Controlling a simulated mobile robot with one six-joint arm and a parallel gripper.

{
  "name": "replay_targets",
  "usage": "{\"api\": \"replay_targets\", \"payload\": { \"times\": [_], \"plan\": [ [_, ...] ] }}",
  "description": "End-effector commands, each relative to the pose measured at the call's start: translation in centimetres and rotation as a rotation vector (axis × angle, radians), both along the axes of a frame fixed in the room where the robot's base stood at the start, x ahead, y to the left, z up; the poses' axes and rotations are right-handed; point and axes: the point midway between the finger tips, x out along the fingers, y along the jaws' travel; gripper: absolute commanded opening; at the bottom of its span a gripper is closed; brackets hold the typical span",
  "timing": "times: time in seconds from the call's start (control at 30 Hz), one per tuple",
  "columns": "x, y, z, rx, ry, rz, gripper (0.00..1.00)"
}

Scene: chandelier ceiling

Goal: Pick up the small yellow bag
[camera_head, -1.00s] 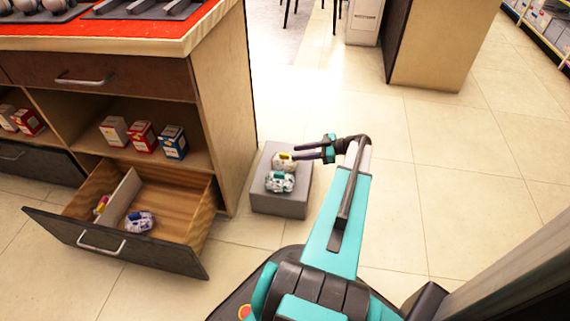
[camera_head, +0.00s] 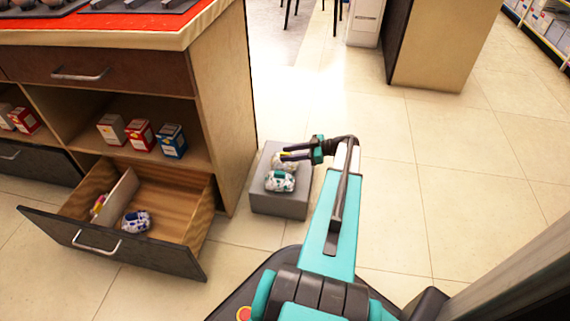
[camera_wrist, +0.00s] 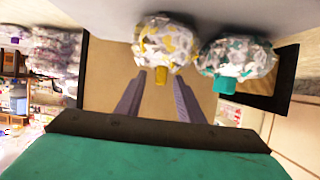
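The small yellow bag, white with yellow patches, sits on a grey block; it shows at the top middle of the wrist view (camera_wrist: 166,42) and in the head view (camera_head: 279,164), partly hidden by my gripper. My gripper (camera_head: 285,154) is at the bag; its two fingers stand apart in the wrist view (camera_wrist: 158,85), open and empty. The bag lies just beyond the fingertips, roughly in line with the gap. I cannot tell whether a finger touches it.
A white and green bag (camera_head: 280,182) sits close beside the yellow one on the grey block (camera_head: 279,206). An open drawer (camera_head: 110,243) holding small bags juts out left of the block. A wooden cabinet side (camera_head: 222,110) rises behind it. The tiled floor at right is clear.

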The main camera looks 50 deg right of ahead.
Motion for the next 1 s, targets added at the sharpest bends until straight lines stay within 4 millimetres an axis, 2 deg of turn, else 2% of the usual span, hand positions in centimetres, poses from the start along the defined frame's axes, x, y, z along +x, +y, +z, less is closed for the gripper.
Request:
{"api": "replay_targets", "payload": {
  "times": [0.37,0.57,1.0],
  "plan": [
    [-0.02,-0.01,0.0,0.0,0.0,0.0,0.33],
    [-0.03,-0.01,-0.01,0.0,0.0,0.0,0.0],
    [-0.02,0.0,0.26,0.0,0.0,0.0,0.0]
  ]
}}
